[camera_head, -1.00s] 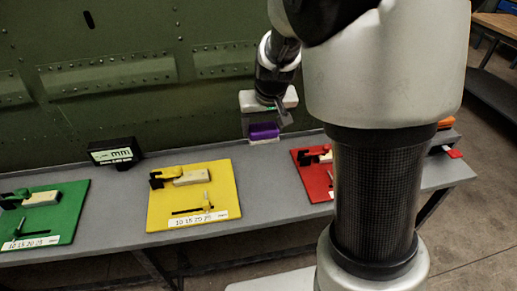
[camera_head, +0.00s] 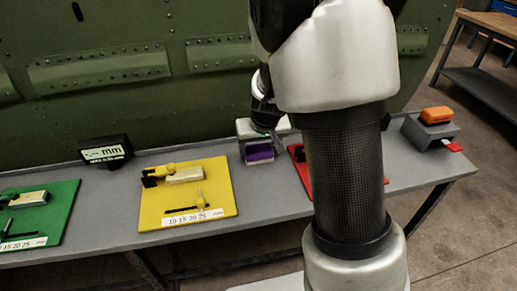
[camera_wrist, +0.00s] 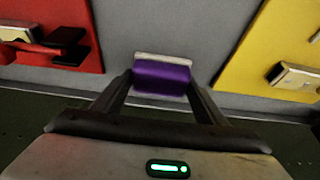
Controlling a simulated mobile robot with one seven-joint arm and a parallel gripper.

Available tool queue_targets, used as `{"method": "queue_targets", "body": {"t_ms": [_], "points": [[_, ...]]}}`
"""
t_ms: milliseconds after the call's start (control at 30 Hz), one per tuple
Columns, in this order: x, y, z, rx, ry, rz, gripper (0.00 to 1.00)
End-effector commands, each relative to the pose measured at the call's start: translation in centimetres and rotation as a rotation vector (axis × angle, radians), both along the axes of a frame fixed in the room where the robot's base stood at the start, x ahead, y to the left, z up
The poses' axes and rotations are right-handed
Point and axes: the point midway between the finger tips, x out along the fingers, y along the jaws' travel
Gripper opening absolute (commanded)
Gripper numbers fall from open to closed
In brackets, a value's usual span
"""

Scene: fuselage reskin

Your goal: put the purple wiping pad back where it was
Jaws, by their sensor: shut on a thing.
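The purple wiping pad (camera_head: 259,153) has a pale underside or edge and is between the fingers of my gripper (camera_head: 262,137). In the wrist view the purple pad (camera_wrist: 162,77) sits between the two dark fingertips of my gripper (camera_wrist: 161,88), which is shut on it. The pad is over the grey bench (camera_head: 262,198), between the yellow board and the red board. I cannot tell whether it touches the bench top.
The yellow board (camera_head: 217,190) lies left of the pad, and the red board (camera_head: 299,168) lies right, partly hidden by my arm. A green board (camera_head: 62,205), a black display (camera_head: 106,168) and an orange block on a grey stand (camera_head: 435,138) are also on the bench.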

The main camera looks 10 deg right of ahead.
Motion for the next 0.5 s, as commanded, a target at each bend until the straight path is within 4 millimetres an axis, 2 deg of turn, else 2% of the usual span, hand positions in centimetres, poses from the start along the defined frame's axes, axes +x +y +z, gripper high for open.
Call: {"method": "queue_targets", "body": {"t_ms": [67, 100, 200, 500], "points": [[0.01, 0.0, -0.19, 0.0, 0.0, 0.0, 0.48], [0.01, 0.0, -0.23, 0.0, 0.0, 0.0, 0.67], [0.01, 0.0, -0.13, 0.0, 0.0, 0.0, 0.84], [0.02, 0.0, 0.02, 0.0, -0.001, 0.0, 0.85]]}}
